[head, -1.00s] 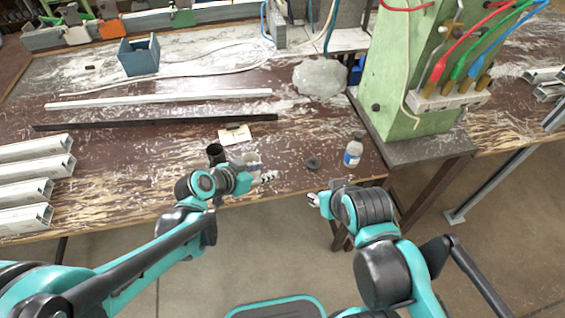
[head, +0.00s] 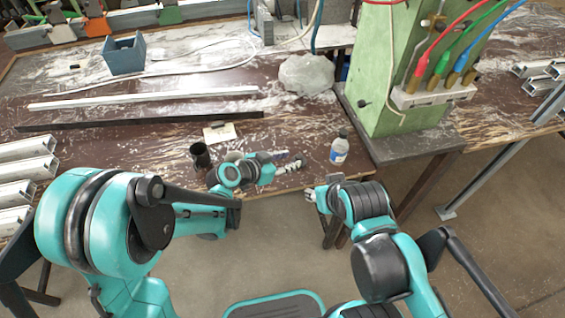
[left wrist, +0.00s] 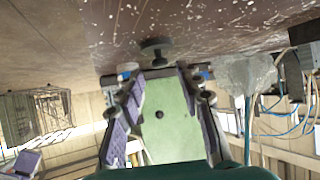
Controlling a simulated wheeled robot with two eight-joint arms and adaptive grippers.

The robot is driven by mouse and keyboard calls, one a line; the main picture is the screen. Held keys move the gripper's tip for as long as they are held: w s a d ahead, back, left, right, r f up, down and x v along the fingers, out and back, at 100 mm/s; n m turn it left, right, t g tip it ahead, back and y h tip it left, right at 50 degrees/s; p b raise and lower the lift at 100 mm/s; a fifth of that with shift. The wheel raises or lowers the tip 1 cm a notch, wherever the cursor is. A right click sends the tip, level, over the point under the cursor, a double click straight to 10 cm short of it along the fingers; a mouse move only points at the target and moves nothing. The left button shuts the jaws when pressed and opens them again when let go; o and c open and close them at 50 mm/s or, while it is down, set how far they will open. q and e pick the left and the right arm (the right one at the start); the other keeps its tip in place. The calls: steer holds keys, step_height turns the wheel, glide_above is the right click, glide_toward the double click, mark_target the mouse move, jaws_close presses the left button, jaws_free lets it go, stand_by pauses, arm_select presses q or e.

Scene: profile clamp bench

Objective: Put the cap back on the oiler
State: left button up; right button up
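The oiler looks to be the small clear bottle with a blue and white label (head: 339,150), upright near the table's front right. A small dark round cap (left wrist: 157,47) lies on the table and shows just beyond my left fingertips in the left wrist view. In the head view my left gripper largely hides it. My left gripper (head: 295,167) is low over the front of the table, left of the bottle. In the left wrist view its fingers (left wrist: 157,72) are spread, with nothing between them. My right gripper (head: 309,195) hangs off the front edge; its opening is unclear.
A dark cup (head: 200,155) and a pale note (head: 219,133) stand and lie left of my left gripper. A green machine column (head: 395,75) rises behind the bottle at right. A grey lump (head: 306,73) and long bars (head: 145,98) lie further back.

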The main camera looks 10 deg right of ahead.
mark_target(298, 157)
arm_select(q)
steer(key=shift+b+x, duration=1.15)
steer(key=shift+x, duration=1.5)
jaws_close()
steer(key=shift+r+p, duration=2.2)
steer(key=shift+r, duration=0.85)
steer(key=shift+f, duration=0.15)
